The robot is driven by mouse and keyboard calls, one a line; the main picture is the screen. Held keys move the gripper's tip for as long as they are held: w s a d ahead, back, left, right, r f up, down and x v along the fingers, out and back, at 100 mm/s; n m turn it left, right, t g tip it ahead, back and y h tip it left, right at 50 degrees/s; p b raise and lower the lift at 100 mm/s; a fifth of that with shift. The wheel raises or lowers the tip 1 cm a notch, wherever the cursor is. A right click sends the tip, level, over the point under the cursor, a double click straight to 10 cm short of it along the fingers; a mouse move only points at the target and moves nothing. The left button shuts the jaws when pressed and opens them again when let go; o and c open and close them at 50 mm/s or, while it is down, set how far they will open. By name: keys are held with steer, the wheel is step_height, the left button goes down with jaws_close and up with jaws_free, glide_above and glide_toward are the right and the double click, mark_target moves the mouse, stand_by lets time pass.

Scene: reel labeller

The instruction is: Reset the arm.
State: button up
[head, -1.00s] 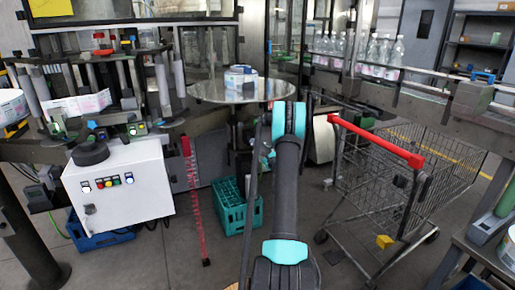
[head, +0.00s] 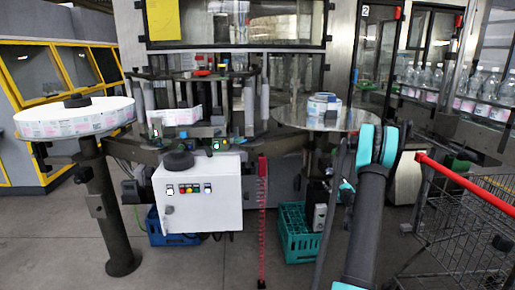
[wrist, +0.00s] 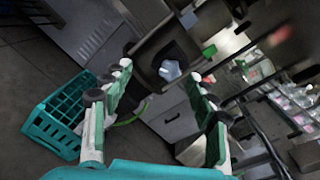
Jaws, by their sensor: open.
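My gripper (wrist: 159,74) is open in the wrist view. Its two green-and-white fingers stand wide apart and nothing is seen held between them. A pale bluish object (wrist: 170,70) in a dark frame lies beyond the fingertips; I cannot tell what it is. In the head view my arm rises at the right of centre, in front of the round metal table; my gripper cannot be made out there.
A teal crate (head: 300,240) stands on the floor beneath the round table (head: 290,112); the crate also shows in the wrist view (wrist: 55,125). A wire cart (head: 465,230) with a red handle stands right. A label reel (head: 70,122) on a post stands left.

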steer(key=s+a+r+n+g+y, duration=0.25)
steer(key=s+a+n, duration=0.2)
steer(key=a, duration=0.35)
steer(key=s+a+r+n+g+y, duration=0.1)
steer(key=s+a+r+n+g, duration=0.1)
steer(key=s+a+r+n, duration=0.45)
steer(key=s+a+f+n+g, duration=0.25)
steer(key=s+a+n, duration=0.25)
steer(key=s+a, duration=0.45)
steer(key=s+f+n+g+h, duration=0.1)
steer(key=s+f+n+g, duration=0.1)
steer(key=s, duration=0.8)
steer(key=s+a+f+n+g+h, duration=0.1)
steer(key=s+n, duration=0.4)
steer(key=s, duration=0.5)
steer(key=s+f+n+g+h, duration=0.3)
steer(key=s+n, duration=0.1)
steer(key=s, duration=0.6)
steer(key=shift+a+f, duration=0.2)
steer(key=shift+f, duration=0.05)
